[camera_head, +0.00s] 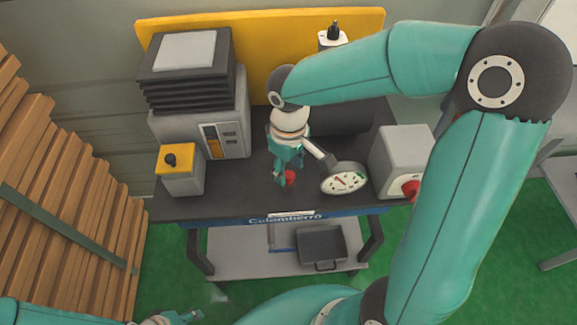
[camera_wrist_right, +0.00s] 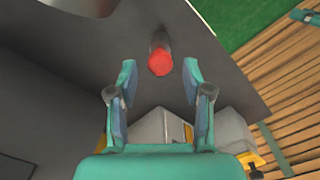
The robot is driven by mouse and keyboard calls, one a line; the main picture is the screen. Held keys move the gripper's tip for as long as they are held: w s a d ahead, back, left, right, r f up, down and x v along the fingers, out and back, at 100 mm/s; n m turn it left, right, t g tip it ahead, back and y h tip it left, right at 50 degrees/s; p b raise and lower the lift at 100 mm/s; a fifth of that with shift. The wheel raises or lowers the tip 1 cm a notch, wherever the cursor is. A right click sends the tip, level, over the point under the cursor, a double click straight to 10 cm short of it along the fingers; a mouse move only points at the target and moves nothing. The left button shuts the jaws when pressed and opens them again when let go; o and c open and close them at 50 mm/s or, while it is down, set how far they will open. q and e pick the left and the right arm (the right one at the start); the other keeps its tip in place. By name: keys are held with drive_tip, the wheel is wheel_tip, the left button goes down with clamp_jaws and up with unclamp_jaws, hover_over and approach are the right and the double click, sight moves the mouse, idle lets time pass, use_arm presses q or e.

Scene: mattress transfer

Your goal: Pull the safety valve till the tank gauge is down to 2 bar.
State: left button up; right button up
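A red-ended knob (camera_head: 290,178), which I take for the safety valve, stands at the bench's front; it also shows in the right wrist view (camera_wrist_right: 160,60). My right gripper (camera_head: 287,172) is at the knob, its fingers apart. In the right wrist view the right gripper (camera_wrist_right: 159,77) is open, with the red end between and slightly beyond its fingertips, touching neither. A round white gauge (camera_head: 344,178) with a red needle is right of the knob; its reading is too small to tell. My left gripper (camera_head: 178,317) is low at the left, away from the bench.
A grey machine with a black ribbed top (camera_head: 188,75) stands at the bench's left, with a yellow-topped box (camera_head: 180,170) before it. A grey box (camera_head: 402,155) with a red button (camera_head: 411,190) is at the right. Wooden slats (camera_head: 65,180) stand left.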

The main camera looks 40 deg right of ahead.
sight(288, 174)
drive_tip(key=shift+r, duration=0.1)
wheel_tip(288, 174, up, 12)
idle(0.7)
drive_tip(key=shift+f, duration=0.2)
